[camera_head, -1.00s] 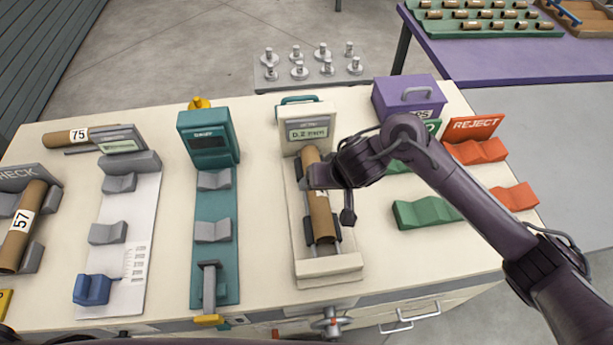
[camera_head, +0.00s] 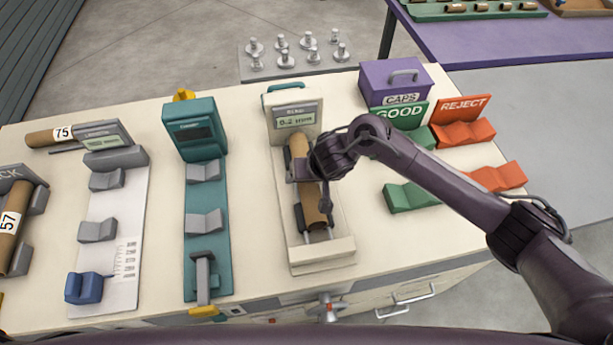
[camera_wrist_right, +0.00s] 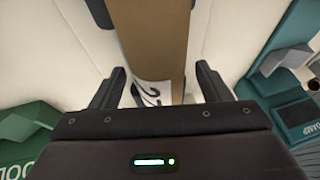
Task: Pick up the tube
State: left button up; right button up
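A brown cardboard tube (camera_head: 314,205) lies lengthwise in the cream station with a small display reading about 0.2 mm. My right gripper (camera_head: 303,172) is over the tube's middle and hides part of it in the head view. In the right wrist view, the tube (camera_wrist_right: 158,35) runs between the two fingers of my right gripper (camera_wrist_right: 161,80), with a narrow gap visible on at least the right side. The fingers are open around it. A white label with dark print shows partly between them. My left gripper is not in view.
Left of the station stand a teal fixture (camera_head: 205,225) and a grey scale fixture (camera_head: 125,240). Tubes marked 75 (camera_head: 45,138) and 57 (camera_head: 10,225) lie further left. Right are green GOOD rests (camera_head: 415,195), orange REJECT rests (camera_head: 497,178) and a purple caps box (camera_head: 385,92).

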jog(key=c, duration=1.1)
jog(key=shift+r, duration=0.15)
